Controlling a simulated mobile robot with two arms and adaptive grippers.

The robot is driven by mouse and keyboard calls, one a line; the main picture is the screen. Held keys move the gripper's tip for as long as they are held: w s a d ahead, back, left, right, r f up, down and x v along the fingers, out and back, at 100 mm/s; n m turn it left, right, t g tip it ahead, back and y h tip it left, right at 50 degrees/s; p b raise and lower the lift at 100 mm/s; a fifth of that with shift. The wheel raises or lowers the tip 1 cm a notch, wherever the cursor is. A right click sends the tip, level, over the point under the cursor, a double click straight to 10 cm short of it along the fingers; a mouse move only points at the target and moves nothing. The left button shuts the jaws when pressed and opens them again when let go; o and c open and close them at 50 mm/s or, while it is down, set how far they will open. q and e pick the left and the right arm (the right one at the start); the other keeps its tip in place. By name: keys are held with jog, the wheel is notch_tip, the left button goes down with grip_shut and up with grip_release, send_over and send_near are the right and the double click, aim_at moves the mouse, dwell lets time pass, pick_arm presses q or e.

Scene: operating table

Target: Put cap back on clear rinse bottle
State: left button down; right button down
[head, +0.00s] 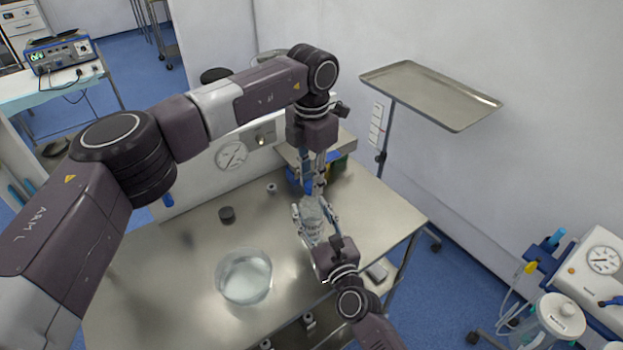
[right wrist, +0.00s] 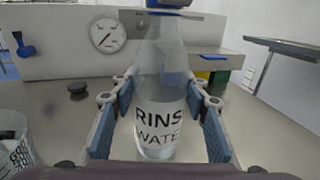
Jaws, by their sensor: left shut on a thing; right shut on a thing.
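The clear rinse bottle (head: 312,216) stands upright, labelled "RINSE WATER" in part; it fills the middle of the right wrist view (right wrist: 161,100). My right gripper (right wrist: 161,125) is shut around its body, a blue-padded finger on each side. My left gripper (head: 318,190) comes down from above and is shut at the bottle's top. A blue piece, apparently the cap (right wrist: 170,3), shows at the neck at the top edge of the right wrist view. Most of it is cut off, and I cannot tell whether it is seated.
The bottle is over a steel table (head: 375,210). A clear basin (head: 244,278) stands front left, with a dark round puck (head: 227,214) and a small metal piece (head: 271,188) behind it. A panel with a gauge (head: 232,156) and coloured bins stand behind. A raised tray (head: 430,95) is at right.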

pick_arm(q)
jog(key=m, duration=1.1)
jog(key=shift+m, duration=0.3)
jog(key=m, duration=0.4)
jog(key=shift+w, duration=0.1)
jog(key=c, duration=1.7)
grip_release()
jog(key=shift+r, duration=2.25)
jog(key=shift+c, duration=0.5)
